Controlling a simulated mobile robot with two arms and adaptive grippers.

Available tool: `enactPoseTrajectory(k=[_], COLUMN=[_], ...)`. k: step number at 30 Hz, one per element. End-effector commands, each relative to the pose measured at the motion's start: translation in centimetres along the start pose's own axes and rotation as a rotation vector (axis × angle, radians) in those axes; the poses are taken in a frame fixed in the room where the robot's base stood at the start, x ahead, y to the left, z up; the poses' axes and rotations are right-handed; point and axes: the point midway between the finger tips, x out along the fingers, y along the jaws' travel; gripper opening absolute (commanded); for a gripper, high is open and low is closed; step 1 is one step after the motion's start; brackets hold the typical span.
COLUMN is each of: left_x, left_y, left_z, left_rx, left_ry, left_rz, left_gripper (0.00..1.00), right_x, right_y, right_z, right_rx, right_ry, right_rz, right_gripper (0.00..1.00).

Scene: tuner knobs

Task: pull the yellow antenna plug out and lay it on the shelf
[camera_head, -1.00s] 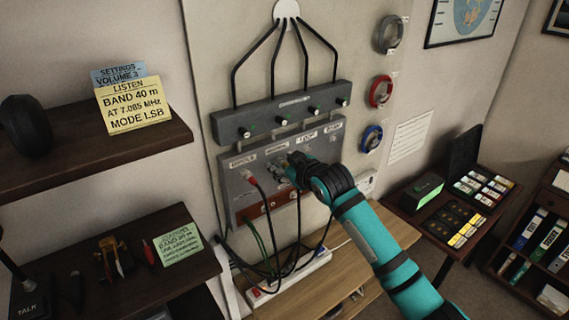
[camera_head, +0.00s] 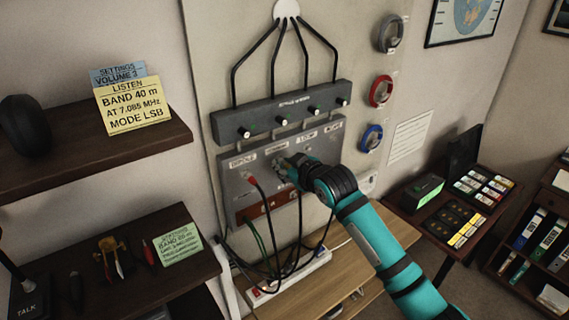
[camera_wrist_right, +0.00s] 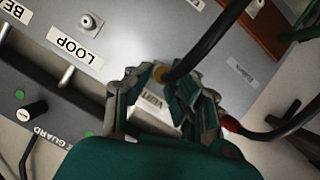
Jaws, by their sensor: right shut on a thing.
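The yellow antenna plug (camera_wrist_right: 160,75) shows between the fingertips of my right gripper (camera_wrist_right: 165,88) in the right wrist view. A black cable runs from it toward the top right. My right gripper is shut on the plug, close to the grey socket panel (camera_head: 233,187). In the head view my right gripper (camera_head: 284,168) is at the panel under the second label from the left, and it hides the plug. I cannot tell whether the plug sits in its socket. My left gripper is not in view. No shelf surface shows near my right gripper.
A red plug (camera_head: 250,179) with a black cable is at the panel's left. A grey switch bar (camera_head: 285,112) is above. Dark shelves (camera_head: 100,150) (camera_head: 130,290) stand at the left, holding note cards and small tools. A wooden bench (camera_head: 375,245) with a power strip (camera_head: 290,277) is below.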

Motion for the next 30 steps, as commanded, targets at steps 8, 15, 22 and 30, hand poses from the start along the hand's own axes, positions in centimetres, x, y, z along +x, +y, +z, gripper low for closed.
enactPoseTrajectory(k=[8, 15, 22, 30], left_x=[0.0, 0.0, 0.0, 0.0], left_y=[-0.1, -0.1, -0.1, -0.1], left_z=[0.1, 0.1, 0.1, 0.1], left_rx=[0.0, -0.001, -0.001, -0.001], left_ry=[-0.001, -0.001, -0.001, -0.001], left_rz=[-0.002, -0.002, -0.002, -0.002], left_gripper=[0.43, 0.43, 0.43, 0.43], right_x=[-0.8, -1.5, -2.1, -2.9], right_y=[0.0, 0.0, 0.0, 0.0], right_z=[0.3, 0.6, 0.8, 1.1], right_rx=[0.0, 0.0, 0.0, 0.0], right_ry=[0.0, 0.001, 0.001, 0.001], right_rz=[0.0, 0.001, 0.001, 0.001], right_gripper=[0.0, 0.0, 0.0, 0.0])
